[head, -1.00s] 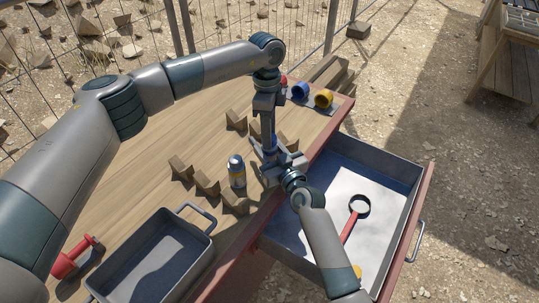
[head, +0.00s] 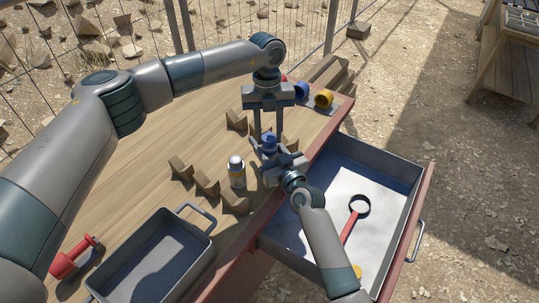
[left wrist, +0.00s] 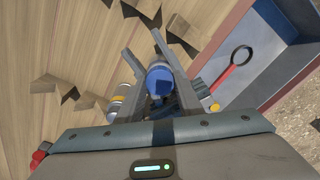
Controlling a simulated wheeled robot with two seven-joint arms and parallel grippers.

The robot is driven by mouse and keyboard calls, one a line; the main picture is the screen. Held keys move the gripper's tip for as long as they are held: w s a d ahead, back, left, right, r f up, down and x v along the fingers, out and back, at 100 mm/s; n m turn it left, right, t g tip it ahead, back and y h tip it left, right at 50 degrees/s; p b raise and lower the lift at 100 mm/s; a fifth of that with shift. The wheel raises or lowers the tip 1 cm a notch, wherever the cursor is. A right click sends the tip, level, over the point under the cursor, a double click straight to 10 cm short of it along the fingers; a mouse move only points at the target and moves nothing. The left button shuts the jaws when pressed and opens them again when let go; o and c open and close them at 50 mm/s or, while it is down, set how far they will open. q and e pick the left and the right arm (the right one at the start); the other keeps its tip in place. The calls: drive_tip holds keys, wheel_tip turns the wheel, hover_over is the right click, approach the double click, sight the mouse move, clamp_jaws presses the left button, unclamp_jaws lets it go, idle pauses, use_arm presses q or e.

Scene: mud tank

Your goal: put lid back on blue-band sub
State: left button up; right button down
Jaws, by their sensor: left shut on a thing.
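My left gripper (head: 268,138) points straight down over the front edge of the table, its two long fingers on either side of a blue cylindrical part. It is shut on this blue part, which looks like the top of the blue-band sub (head: 269,141). It also shows between the fingers in the left wrist view (left wrist: 160,80). My right gripper (head: 281,163) reaches in from below, at the same spot just under the blue part. Its jaws are mostly hidden, so its hold on the sub's body is unclear. The lid's seating cannot be made out.
A sub with a yellow band (head: 237,172) stands among wooden cradles (head: 206,183). Blue (head: 301,91) and yellow (head: 323,98) pieces lie at the far edge. A grey tub (head: 155,258) stands front left. The open drawer (head: 394,235) holds a red-handled magnifier (head: 350,222).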

use_arm(q)
drive_tip(key=m, duration=1.4)
drive_tip(key=shift+m, duration=0.3)
drive_tip(key=m, duration=0.7)
drive_tip(key=shift+f, duration=0.1)
drive_tip(key=m, duration=0.4)
drive_tip(key=shift+m, duration=0.3)
drive_tip(key=m, duration=0.3)
drive_tip(key=o, duration=1.2)
drive_tip(key=shift+w+r, duration=0.1)
drive_tip(key=shift+r, duration=2.15)
drive_tip(key=shift+c, duration=0.7)
